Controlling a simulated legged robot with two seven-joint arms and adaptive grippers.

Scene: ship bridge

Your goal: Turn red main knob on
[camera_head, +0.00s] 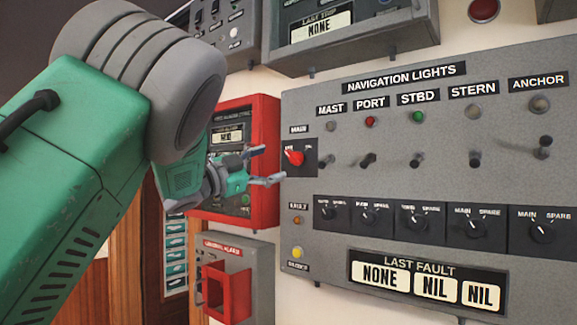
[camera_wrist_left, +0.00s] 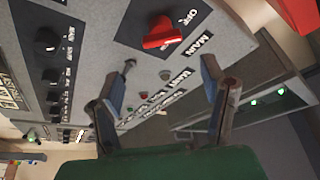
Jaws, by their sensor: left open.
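The red main knob (camera_head: 293,157) sits on a black plate under the MAIN label at the left edge of the grey navigation lights panel (camera_head: 400,290). In the left wrist view the red knob (camera_wrist_left: 163,34) shows large at the top, beside the OFF and MAIN lettering. My left gripper (camera_head: 270,166) is open, its fingers reaching right toward the knob. In the wrist view the open fingers (camera_wrist_left: 165,85) are below the knob in the picture, with nothing between them touching it. My right gripper is not in view.
Toggle switches (camera_head: 368,160) and several black MAIN/SPARE knobs (camera_head: 368,216) line the panel to the right. A red box (camera_head: 265,130) is behind my gripper, and a general alarm box (camera_head: 228,290) with a red cover is below. Another grey panel (camera_head: 400,40) is above.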

